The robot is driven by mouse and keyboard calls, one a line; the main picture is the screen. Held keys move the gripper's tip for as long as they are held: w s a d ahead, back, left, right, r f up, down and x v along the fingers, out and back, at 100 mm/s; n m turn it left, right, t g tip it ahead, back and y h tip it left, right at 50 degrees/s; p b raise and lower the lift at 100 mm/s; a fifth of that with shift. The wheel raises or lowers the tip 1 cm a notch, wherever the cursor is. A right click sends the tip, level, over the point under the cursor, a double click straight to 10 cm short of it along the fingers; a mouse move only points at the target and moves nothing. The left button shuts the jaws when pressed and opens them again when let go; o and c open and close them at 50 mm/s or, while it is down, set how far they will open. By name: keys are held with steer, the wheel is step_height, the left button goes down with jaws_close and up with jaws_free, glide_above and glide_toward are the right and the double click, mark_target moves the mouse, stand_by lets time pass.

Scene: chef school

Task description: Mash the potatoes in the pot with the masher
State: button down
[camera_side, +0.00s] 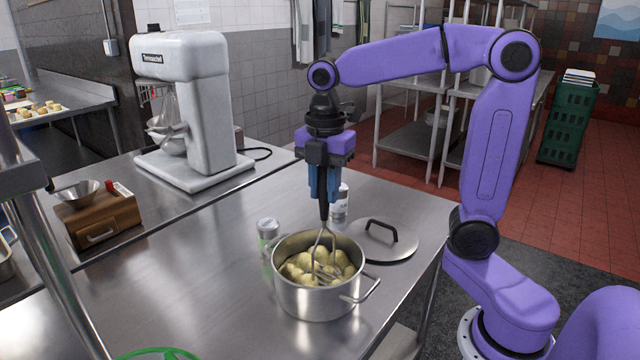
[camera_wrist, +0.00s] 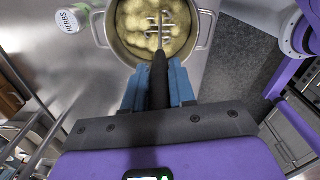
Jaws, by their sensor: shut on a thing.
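A steel pot (camera_side: 318,300) with two handles stands on the steel table and holds several yellowish potatoes (camera_side: 298,268). The potatoes also show in the wrist view (camera_wrist: 135,25), where they look lumpy. My gripper (camera_side: 323,192) is above the pot, its blue fingers shut on the black handle of the masher (camera_side: 322,212). The masher is upright, and its wire head is down among the potatoes. In the wrist view the masher's handle (camera_wrist: 159,82) runs between the fingers toward the pot. The lowest part of the head is hidden by potatoes.
A lid (camera_side: 385,243) lies right behind the pot. A shaker (camera_side: 268,235) stands close to its left, and another container (camera_side: 341,203) behind it. A white mixer (camera_side: 190,110) and a wooden box (camera_side: 98,220) are farther left. The table's front left is largely clear.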

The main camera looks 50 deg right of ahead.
mark_target(324, 206)
steer(key=shift+f, duration=2.15)
steer(key=w+r, duration=0.2)
steer(key=r, duration=0.1)
steer(key=d+r, duration=0.1)
steer(key=shift+w+r, duration=0.2)
steer(key=shift+w, duration=0.2)
steer(key=shift+f, duration=2.2)
steer(key=shift+s+a+r, duration=0.2)
steer(key=shift+a+r, duration=0.25)
steer(key=shift+r, duration=0.3)
steer(key=shift+s+a+r, duration=0.25)
steer(key=shift+a+r, duration=0.15)
steer(key=shift+r, duration=0.3)
steer(key=shift+s+a+r, duration=0.2)
steer(key=shift+a+r, duration=0.25)
steer(key=shift+r, duration=0.3)
